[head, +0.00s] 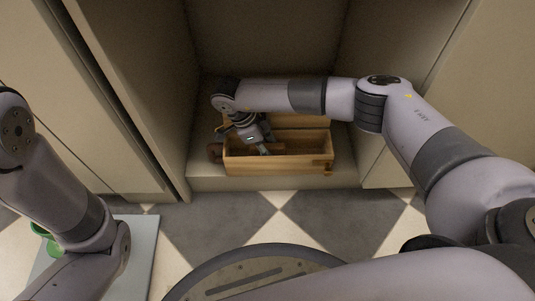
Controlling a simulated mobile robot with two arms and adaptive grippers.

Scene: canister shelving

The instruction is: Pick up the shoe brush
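An open wooden box (285,164) stands on the floor of the recess in the middle of the head view. My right arm reaches across from the right, and my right gripper (264,150) points down into the left part of the box. The gripper is small and dark here, so I cannot tell whether its fingers are open or shut on something. A brown rounded thing (215,152) shows at the box's left end; I cannot tell whether it is the shoe brush. No brush can be made out clearly. My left gripper is not in view.
Cabinet walls stand close on both sides of the recess (265,50). A low ledge (345,176) lies along its front. A grey mat (142,262) with a green thing (48,240) lies at lower left, partly behind my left arm. The checkered floor (235,218) in front is clear.

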